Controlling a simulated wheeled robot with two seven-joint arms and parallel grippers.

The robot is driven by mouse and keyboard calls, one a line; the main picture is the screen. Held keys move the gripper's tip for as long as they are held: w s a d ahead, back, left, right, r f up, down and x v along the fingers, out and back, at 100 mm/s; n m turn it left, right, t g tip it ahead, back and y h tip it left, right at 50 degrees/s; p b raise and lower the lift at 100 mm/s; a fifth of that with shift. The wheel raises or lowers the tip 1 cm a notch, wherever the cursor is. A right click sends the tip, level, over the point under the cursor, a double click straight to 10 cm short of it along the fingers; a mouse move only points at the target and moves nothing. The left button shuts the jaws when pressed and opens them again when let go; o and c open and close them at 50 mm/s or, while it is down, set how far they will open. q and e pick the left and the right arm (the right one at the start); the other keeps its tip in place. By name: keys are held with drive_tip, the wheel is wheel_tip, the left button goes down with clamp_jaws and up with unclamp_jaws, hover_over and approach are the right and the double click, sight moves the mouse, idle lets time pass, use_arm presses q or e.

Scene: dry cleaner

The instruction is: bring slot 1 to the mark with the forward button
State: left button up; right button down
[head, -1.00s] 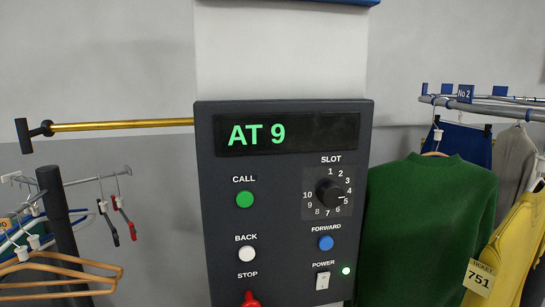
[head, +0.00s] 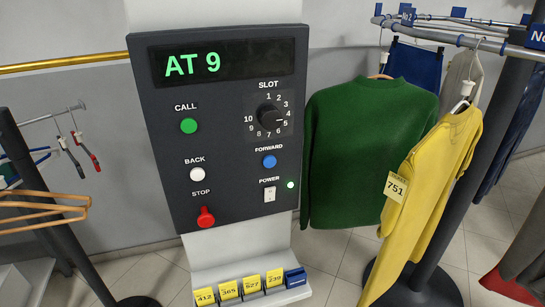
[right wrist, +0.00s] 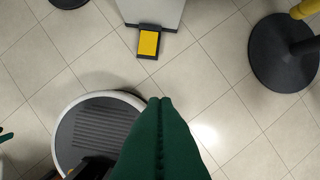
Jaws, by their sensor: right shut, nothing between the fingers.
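The dark control panel (head: 222,185) stands on a white column and its display (head: 222,62) reads AT 9 in green. The blue forward button (head: 269,161) is at right of the panel, with nothing touching it. The white back button (head: 197,174), green call button (head: 189,126) and red stop knob (head: 205,217) are at left. The slot dial's (head: 268,117) pointer is around 4 or 5, seemingly 5. The mark cannot be made out. My right gripper (right wrist: 160,101) shows in the right wrist view, green fingers shut and empty, above the floor. My left gripper is not seen.
The power switch (head: 269,194) has a lit green lamp. Below is a shelf (head: 247,304) with yellow numbered tags. A green sweater (head: 370,150) and yellow garment (head: 430,190), ticket 751, hang from the rail (head: 460,38) at right. Hangers (head: 40,205) hang at left.

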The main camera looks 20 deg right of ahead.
drive_tip(key=w+a+r+m+t+y+p, duration=0.1)
drive_tip(key=w+a+r+m+t+y, duration=0.2)
drive_tip(key=w+r, duration=0.55)
drive_tip(key=w+a+r+m+t+y, duration=0.1)
drive_tip(key=w+a+r+m+t, duration=0.3)
drive_tip(key=r, duration=0.7)
drive_tip(key=w+a+r+m+t+y+p, duration=0.1)
drive_tip(key=w+r+m+t+y, duration=0.1)
drive_tip(key=w+r+t, duration=0.5)
drive_tip(key=w+d+r+m+t, duration=0.2)
drive_tip(key=w+r+m+t, duration=0.1)
drive_tip(key=r+m, duration=0.4)
drive_tip(key=w+d+r+m+t, duration=0.3)
drive_tip(key=r+m+t, duration=0.3)
drive_tip(key=r, duration=0.3)
drive_tip(key=shift+w+d+r+m, duration=0.2)
drive_tip(key=shift+w+r+m, duration=0.1)
drive_tip(key=shift+m, duration=0.2)
